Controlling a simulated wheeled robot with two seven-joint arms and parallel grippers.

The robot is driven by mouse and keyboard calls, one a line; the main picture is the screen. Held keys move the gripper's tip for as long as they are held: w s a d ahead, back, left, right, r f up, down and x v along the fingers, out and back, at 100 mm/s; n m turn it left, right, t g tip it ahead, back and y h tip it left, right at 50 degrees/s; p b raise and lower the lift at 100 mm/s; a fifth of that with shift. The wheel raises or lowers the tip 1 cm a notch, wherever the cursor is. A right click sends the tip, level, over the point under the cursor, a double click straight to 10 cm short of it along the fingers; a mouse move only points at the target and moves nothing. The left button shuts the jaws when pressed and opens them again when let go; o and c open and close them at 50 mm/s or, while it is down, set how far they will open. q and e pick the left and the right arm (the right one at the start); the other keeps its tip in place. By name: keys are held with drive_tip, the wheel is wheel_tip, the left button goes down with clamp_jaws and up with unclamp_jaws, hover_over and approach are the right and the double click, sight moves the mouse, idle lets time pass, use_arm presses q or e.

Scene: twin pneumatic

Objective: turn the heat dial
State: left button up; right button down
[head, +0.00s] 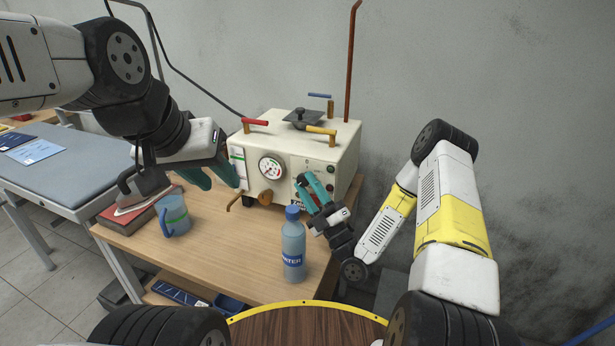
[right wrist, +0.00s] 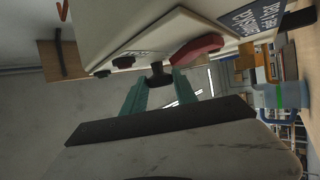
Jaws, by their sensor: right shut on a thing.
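The heat dial (right wrist: 160,74) is a small dark knob on the cream boiler's (head: 310,150) front panel. In the right wrist view it sits between the teal fingertips of my right gripper (right wrist: 158,86), which is shut on it. In the head view my right gripper (head: 306,178) reaches the right part of the front panel, and its fingers hide the dial. The dial's pointer or marking cannot be made out.
A blue water bottle (head: 294,245) stands near the table's (head: 240,260) front edge, close to my right gripper. A round gauge (head: 271,167) and brass valve (head: 265,197) are left of the dial. An iron (head: 137,205) rests at left. A red part (right wrist: 197,48) sits beside the dial.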

drive_tip(key=shift+a+m+t, duration=0.15)
drive_tip(key=shift+m+t, duration=0.25)
drive_tip(key=shift+t, duration=0.3)
drive_tip(key=c, duration=1)
unclamp_jaws()
drive_tip(key=shift+f, duration=0.1)
drive_tip(key=v, duration=0.7)
drive_tip(key=shift+s+d+f, duration=0.2)
